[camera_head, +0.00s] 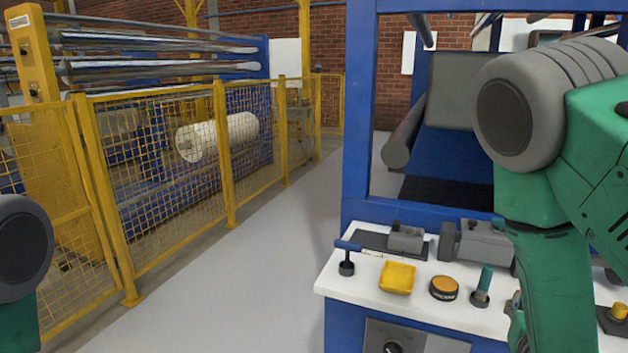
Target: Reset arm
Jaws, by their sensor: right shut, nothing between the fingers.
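My right arm, green with a grey joint, comes in at the right and hangs over the white worktop (440,309). My right gripper (514,308) is mostly hidden behind the forearm; a small grey part of it shows at the worktop's front right, shut and empty. It is beside a small upright tool with a green handle (485,281). Of my left arm, only a grey joint and a bit of green show at the left edge; its gripper is out of view.
On the worktop stand a blue-and-black T-handle (347,258), a yellow tray (397,279), an orange-topped round tin (443,288) and grey metal blocks (407,238). A blue machine frame (358,120) rises behind. A yellow mesh fence (225,150) encloses rollers. Grey floor (245,270) is clear between.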

